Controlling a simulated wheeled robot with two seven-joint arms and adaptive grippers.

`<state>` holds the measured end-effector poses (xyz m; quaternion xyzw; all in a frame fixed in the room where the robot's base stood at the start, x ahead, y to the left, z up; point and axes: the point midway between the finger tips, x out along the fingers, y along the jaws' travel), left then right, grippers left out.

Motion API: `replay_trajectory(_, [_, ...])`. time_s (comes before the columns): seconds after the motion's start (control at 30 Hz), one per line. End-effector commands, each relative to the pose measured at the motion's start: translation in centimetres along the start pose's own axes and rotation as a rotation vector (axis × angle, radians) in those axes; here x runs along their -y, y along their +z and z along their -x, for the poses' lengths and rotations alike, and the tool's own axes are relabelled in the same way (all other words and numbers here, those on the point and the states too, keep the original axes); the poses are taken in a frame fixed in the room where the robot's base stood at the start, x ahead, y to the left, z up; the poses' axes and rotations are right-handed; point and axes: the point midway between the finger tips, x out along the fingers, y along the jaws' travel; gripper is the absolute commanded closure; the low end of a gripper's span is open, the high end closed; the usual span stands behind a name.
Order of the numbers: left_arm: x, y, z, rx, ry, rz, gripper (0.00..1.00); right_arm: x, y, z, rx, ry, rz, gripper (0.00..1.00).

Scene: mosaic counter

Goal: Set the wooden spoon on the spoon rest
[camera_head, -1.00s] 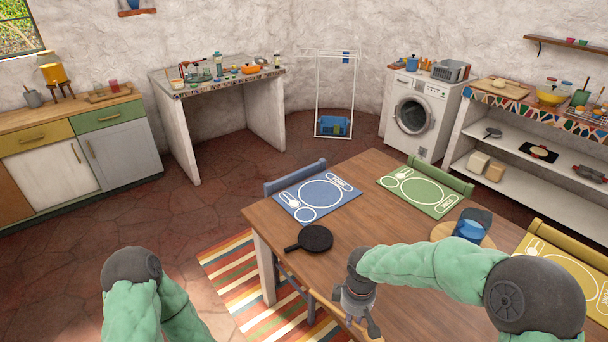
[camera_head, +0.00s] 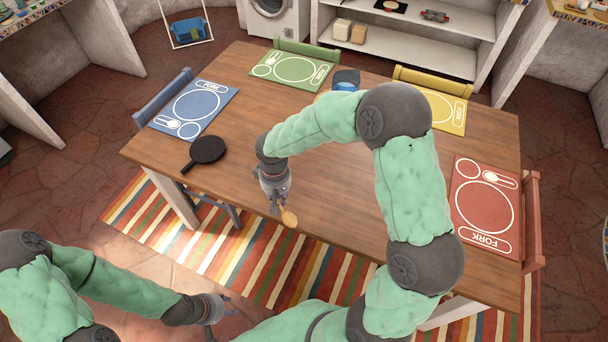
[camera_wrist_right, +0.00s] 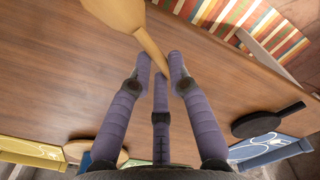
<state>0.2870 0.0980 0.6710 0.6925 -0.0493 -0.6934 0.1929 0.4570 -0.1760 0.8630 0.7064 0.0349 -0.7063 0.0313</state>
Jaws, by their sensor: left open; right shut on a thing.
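My right gripper (camera_head: 273,200) is shut on the wooden spoon (camera_head: 288,217) over the table's near edge. In the right wrist view, the spoon's pale bowl (camera_wrist_right: 122,12) sticks out beyond the fingers, and its neck runs between the fingertips (camera_wrist_right: 160,68). A black round dish with a short handle (camera_head: 208,149), which looks like the spoon rest, lies on the table left of and beyond the right gripper. It also shows at the right in the right wrist view (camera_wrist_right: 266,121), with nothing on it. My left gripper (camera_head: 222,308) is open and empty, low in front of the table.
The wooden table (camera_head: 325,190) has blue (camera_head: 205,107), green (camera_head: 300,70), yellow (camera_head: 447,112) and red (camera_head: 487,210) placemats along its edges. A blue cup (camera_head: 345,82) stands at the back, partly behind my right arm. Bare wood lies between the gripper and the black dish.

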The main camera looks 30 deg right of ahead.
Motion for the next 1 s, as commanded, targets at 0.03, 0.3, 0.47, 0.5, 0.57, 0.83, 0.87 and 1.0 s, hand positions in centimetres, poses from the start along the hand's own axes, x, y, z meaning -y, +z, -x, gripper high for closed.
replay_trajectory(0.03, [0.0,0.0,0.0,0.0,0.0,0.0,0.58,0.5,0.0,0.2,-0.001,0.0,0.058,1.0])
replay_trajectory(0.3, [0.0,0.0,0.0,0.0,0.0,0.0,0.58,3.3,0.3,1.7,0.0,0.0,0.533,1.0])
replay_trajectory(0.47, [0.0,0.0,0.0,0.0,0.0,0.0,0.58,5.1,0.7,2.6,0.002,0.001,0.832,1.0])
replay_trajectory(0.5, [0.0,0.0,0.0,0.0,0.0,0.0,0.58,5.5,0.8,2.8,0.003,0.001,0.906,1.0])
replay_trajectory(0.57, [0.0,0.0,0.0,0.0,0.0,0.0,0.58,6.2,0.9,3.1,0.003,0.001,1.017,1.0])
replay_trajectory(0.83, [0.0,0.0,0.0,0.0,0.0,0.0,0.58,8.5,1.6,4.3,0.006,0.001,1.435,1.0])
replay_trajectory(0.87, [0.0,0.0,0.0,0.0,0.0,0.0,0.58,8.6,1.7,4.4,0.006,0.001,1.467,1.0])
replay_trajectory(1.0, [0.0,0.0,0.0,0.0,0.0,0.0,0.58,9.2,1.9,4.6,0.007,0.0,1.569,1.0])
